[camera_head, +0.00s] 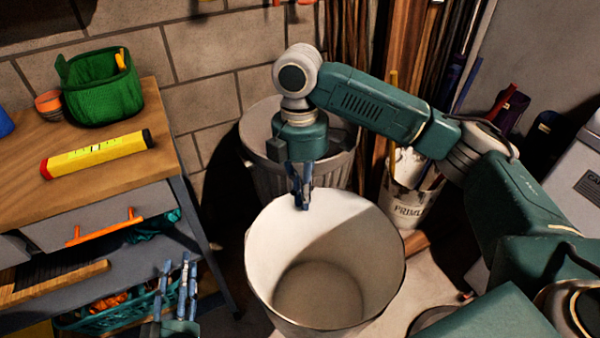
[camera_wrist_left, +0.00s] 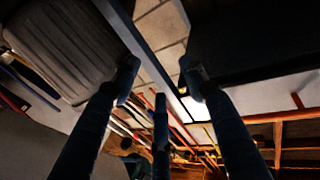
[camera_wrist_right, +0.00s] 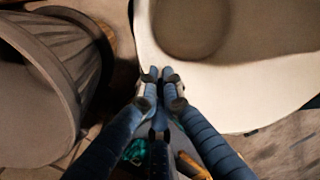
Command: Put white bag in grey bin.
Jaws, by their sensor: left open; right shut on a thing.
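The white bag (camera_head: 380,235) looks like a stiff, round, open container with a shaded, empty-looking inside. It fills the front middle of the head view. My right gripper (camera_head: 302,200) points down and is shut on its far rim, and the right wrist view shows the fingertips (camera_wrist_right: 162,75) together at the edge of the white bag (camera_wrist_right: 265,95). The grey bin (camera_head: 270,182) stands directly behind, with ribbed walls. My right gripper and the white bag partly hide it. In the right wrist view the grey bin (camera_wrist_right: 70,50) is at the left. My left gripper (camera_head: 177,266) is open, empty and pointing up.
A wooden workbench (camera_head: 100,185) at the left bears a green basket (camera_head: 103,88) and a yellow level (camera_head: 97,154). A teal basket (camera_head: 95,315) sits on a shelf below, near my left gripper. A paint bucket (camera_head: 408,200) stands right of the grey bin. A brick wall is behind.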

